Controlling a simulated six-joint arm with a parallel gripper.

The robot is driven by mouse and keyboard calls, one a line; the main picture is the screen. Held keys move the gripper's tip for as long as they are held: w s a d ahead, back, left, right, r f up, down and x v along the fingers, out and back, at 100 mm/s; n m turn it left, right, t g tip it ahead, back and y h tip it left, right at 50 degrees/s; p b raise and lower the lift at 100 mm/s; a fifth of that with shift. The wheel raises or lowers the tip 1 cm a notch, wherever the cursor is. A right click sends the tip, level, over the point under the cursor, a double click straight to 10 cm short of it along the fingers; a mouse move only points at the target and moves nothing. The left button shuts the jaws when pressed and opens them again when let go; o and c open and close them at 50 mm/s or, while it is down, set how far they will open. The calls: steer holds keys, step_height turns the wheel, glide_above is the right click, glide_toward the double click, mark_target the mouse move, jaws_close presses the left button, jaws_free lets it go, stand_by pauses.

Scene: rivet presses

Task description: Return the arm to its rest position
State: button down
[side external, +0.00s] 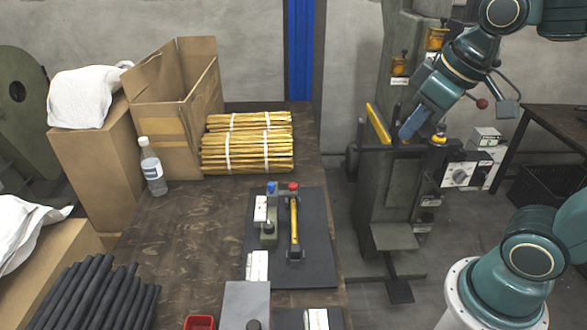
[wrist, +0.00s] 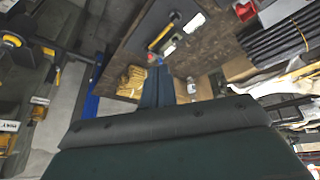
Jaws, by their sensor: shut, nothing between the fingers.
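My arm reaches in from the upper right of the side external view. My gripper (side external: 408,132) points down and to the left, in front of the grey-green press (side external: 385,195), close to its yellow bar (side external: 378,124) in the picture. I cannot tell whether it touches the press. The gripper is shut and empty. In the wrist view its dark blue fingers (wrist: 156,80) lie together, with the workbench behind them. A dark padded-looking surface fills the lower part of that view.
The wooden bench (side external: 185,230) holds golden strip bundles (side external: 247,153), a bottle (side external: 152,168), black rods (side external: 95,295) and a black mat (side external: 318,240) with a yellow-handled tool (side external: 294,225). A control box (side external: 466,172) sits right of the press. Open floor lies between bench and press.

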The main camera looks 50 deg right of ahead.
steer(key=shift+m+t, duration=0.4)
steer(key=shift+m, duration=0.2)
steer(key=s, duration=0.1)
steer(key=s+f, duration=0.1)
steer(key=s, duration=0.1)
steer(key=s+f, duration=0.1)
steer(key=s, duration=0.1)
steer(key=shift+s+a+f, duration=0.1)
steer(key=shift+s+a, duration=0.05)
steer(key=shift+a, duration=0.05)
steer(key=c, duration=2.2)
jaws_free()
